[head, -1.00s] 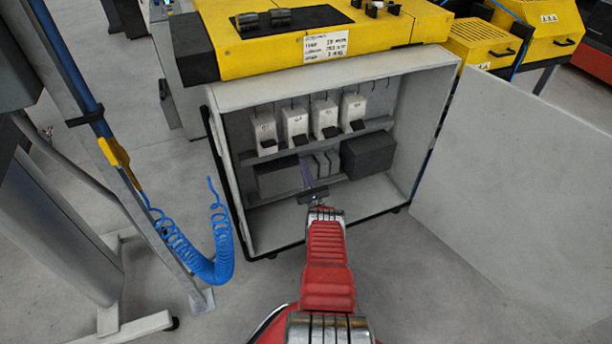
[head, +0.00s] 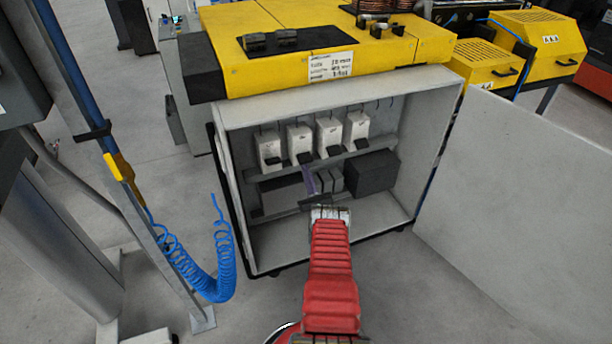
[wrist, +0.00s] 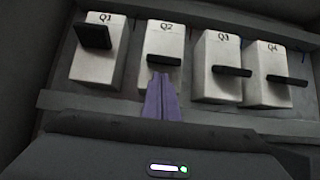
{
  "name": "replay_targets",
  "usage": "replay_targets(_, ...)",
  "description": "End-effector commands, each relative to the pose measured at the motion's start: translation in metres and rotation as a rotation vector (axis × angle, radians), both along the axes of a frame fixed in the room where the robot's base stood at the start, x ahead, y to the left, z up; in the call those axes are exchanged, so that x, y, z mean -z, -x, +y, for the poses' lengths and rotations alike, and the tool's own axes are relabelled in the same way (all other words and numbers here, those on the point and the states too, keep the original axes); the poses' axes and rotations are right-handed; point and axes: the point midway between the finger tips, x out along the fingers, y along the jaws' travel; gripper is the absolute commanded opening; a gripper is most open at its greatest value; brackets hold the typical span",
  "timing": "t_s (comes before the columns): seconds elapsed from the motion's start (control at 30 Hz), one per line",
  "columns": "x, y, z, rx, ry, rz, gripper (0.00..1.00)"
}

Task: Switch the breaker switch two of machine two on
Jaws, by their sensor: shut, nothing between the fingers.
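Inside the open cabinet, a row of white breakers marked Q1 to Q4 shows in both views. Breaker Q2 (wrist: 162,40) has a black lever (wrist: 163,61) sitting low on its face in the wrist view; Q2 also shows in the head view (head: 299,139). My gripper (wrist: 160,80) has its purple fingers shut and empty. The fingertips lie just below Q2's lever; I cannot tell whether they touch it. In the head view the gripper (head: 308,175) reaches into the cabinet under Q2. Q1's lever (wrist: 93,37) stands higher on its body than the others.
Breakers Q3 (wrist: 220,50) and Q4 (wrist: 270,60) stand right of Q2, their levers low. Dark boxes (head: 371,172) sit on a lower rail. The cabinet's side walls and open door (head: 520,190) bound the right. A blue coiled hose (head: 200,270) hangs at the left.

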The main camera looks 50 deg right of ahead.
Motion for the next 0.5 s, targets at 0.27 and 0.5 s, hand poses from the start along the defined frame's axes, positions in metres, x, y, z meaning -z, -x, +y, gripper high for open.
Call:
replay_targets(0.27,-0.0068,0.0031,0.0018,0.001,-0.001,0.001,0.00)
replay_targets(0.5,-0.0069,0.0022,0.0029,-0.001,-0.001,0.001,0.00)
